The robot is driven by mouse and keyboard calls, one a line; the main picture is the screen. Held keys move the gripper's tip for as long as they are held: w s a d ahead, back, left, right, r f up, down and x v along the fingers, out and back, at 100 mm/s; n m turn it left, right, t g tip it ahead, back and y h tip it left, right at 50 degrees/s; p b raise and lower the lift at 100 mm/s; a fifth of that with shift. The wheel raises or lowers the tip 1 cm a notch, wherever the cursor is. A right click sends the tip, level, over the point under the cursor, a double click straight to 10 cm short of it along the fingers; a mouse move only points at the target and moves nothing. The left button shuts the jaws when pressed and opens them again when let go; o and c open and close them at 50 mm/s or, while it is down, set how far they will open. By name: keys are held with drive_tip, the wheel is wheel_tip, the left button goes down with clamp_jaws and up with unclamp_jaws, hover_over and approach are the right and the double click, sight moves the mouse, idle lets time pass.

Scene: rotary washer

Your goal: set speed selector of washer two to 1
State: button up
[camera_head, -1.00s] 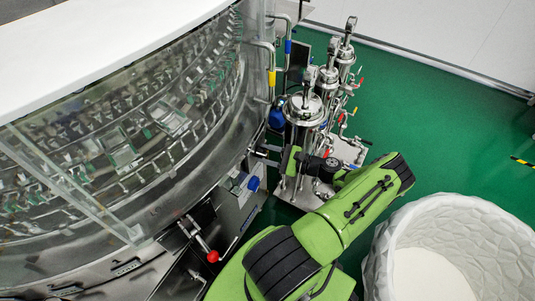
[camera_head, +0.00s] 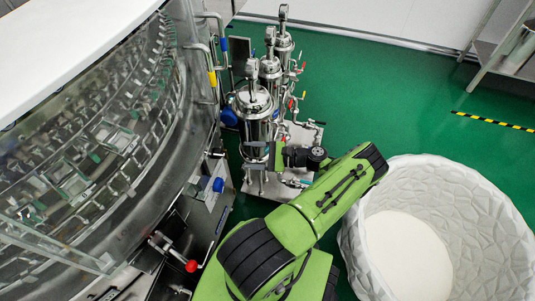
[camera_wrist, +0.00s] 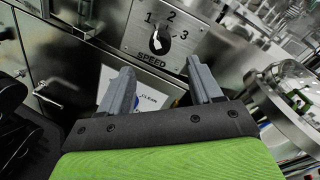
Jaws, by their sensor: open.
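The speed selector (camera_wrist: 160,40) is a black round knob on a metal plate marked SPEED, with 1, 2 and 3 around it, at the top middle of the wrist view. A white mark shows on the knob; I cannot tell for sure which number it points to. My gripper (camera_wrist: 160,73) is open and empty, its two grey fingers apart in the wrist view, with the knob beyond and above the gap. No contact with the knob shows. In the head view, the gripper (camera_head: 262,154) is small beside the metal cylinders, and I cannot make out the selector there.
The large glass-sided washer (camera_head: 100,150) fills the left of the head view. A red-ball lever (camera_head: 190,265) and a blue knob (camera_head: 218,185) stick out from its side. Metal cylinders (camera_head: 254,105) stand behind my arm. A white textured tub (camera_head: 440,225) stands at right.

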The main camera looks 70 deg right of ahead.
drive_tip(key=v, duration=0.7)
idle(0.4)
